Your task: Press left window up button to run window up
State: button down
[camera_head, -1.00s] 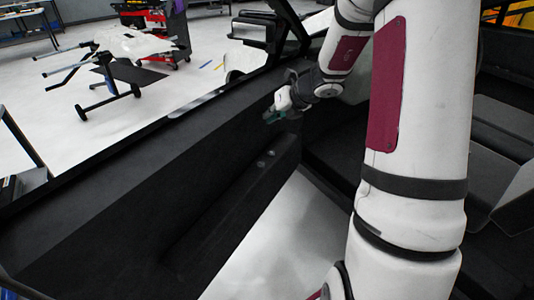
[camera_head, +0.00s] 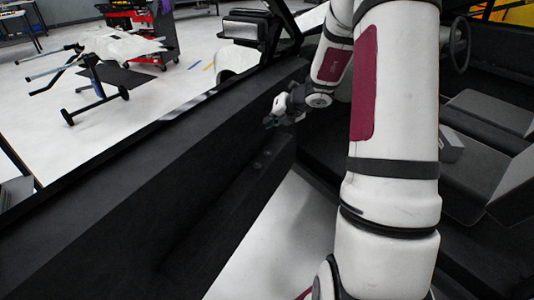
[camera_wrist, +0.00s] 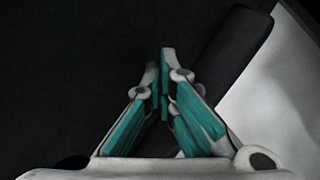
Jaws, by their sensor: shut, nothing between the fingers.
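Two small round grey buttons, the upper one (camera_head: 268,153) and the lower one (camera_head: 256,165), sit on the armrest (camera_head: 225,205) of the dark door panel (camera_head: 130,190) in the head view. I cannot tell their markings. My gripper (camera_head: 268,124) is just above and beyond the buttons, close to the door's inner side, and apart from them in the picture. In the wrist view, the teal-padded fingers of my gripper (camera_wrist: 166,62) meet at the tips and are empty. The dark armrest (camera_wrist: 235,45) runs diagonally behind them; no buttons can be made out there.
The car's door frame and side mirror (camera_head: 243,27) stand beyond my gripper. A steering wheel (camera_head: 457,45) and dark seats (camera_head: 490,110) are to the right. Pale floor (camera_head: 270,240) shows between door and cabin. A wheeled stand (camera_head: 92,85) is outside at the left.

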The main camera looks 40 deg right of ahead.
aim_at(270, 152)
jog(key=shift+f+b, duration=4.3)
jog(key=shift+f, duration=0.05)
jog(key=shift+f, duration=0.1)
jog(key=shift+f+b, duration=0.3)
jog(key=shift+b, duration=0.05)
